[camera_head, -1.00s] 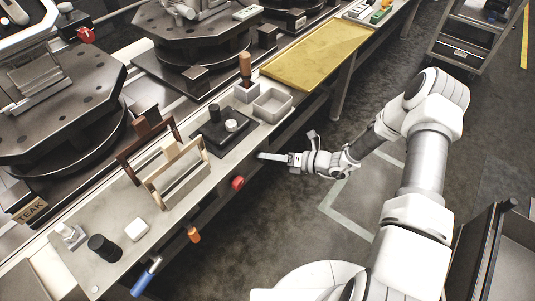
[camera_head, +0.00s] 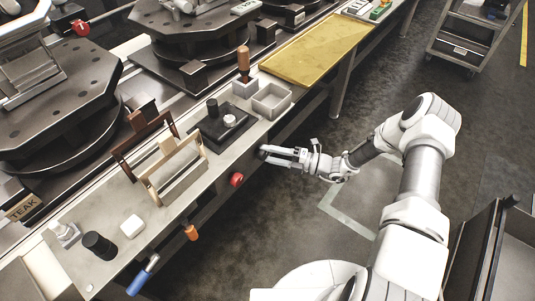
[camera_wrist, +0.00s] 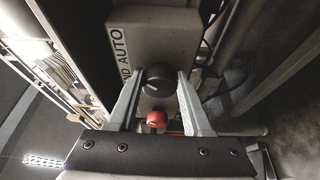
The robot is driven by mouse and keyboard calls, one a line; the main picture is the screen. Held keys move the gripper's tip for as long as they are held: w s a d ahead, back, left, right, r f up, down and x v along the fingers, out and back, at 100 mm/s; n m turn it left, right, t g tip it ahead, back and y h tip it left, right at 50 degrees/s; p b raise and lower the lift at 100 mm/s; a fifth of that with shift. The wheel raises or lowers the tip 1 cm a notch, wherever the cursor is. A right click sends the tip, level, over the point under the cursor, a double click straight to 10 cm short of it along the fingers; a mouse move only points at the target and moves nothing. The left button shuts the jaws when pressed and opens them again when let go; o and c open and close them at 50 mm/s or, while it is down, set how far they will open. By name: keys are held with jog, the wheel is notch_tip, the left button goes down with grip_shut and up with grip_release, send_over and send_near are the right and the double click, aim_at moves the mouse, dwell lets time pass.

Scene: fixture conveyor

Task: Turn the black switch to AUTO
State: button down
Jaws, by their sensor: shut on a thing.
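The black switch (camera_wrist: 158,84) is a round black knob on a grey box on the front of the bench. In the wrist view it sits between the two fingers of my gripper (camera_wrist: 160,76), which is shut on it. A white label (camera_wrist: 122,52) beside it reads AUTO, with the end of another word, "ND", in view. In the head view my gripper (camera_head: 272,153) reaches the bench's front edge, and its tips hide most of the switch. I cannot tell which position the knob points to.
A red button (camera_wrist: 157,119) is close to the switch; it also shows in the head view (camera_head: 236,179). An orange handle (camera_head: 190,231) and a blue handle (camera_head: 139,282) hang along the bench front (camera_head: 212,200). The floor (camera_head: 262,225) before it is open.

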dwell(0.4)
jog(key=shift+c, duration=1.6)
grip_release()
jog(key=shift+d, duration=0.1)
jog(key=p+v, duration=0.1)
jog(key=v, duration=1.6)
jog(key=shift+f+p, duration=0.15)
jog(key=shift+p, duration=0.2)
jog(key=shift+d, duration=0.1)
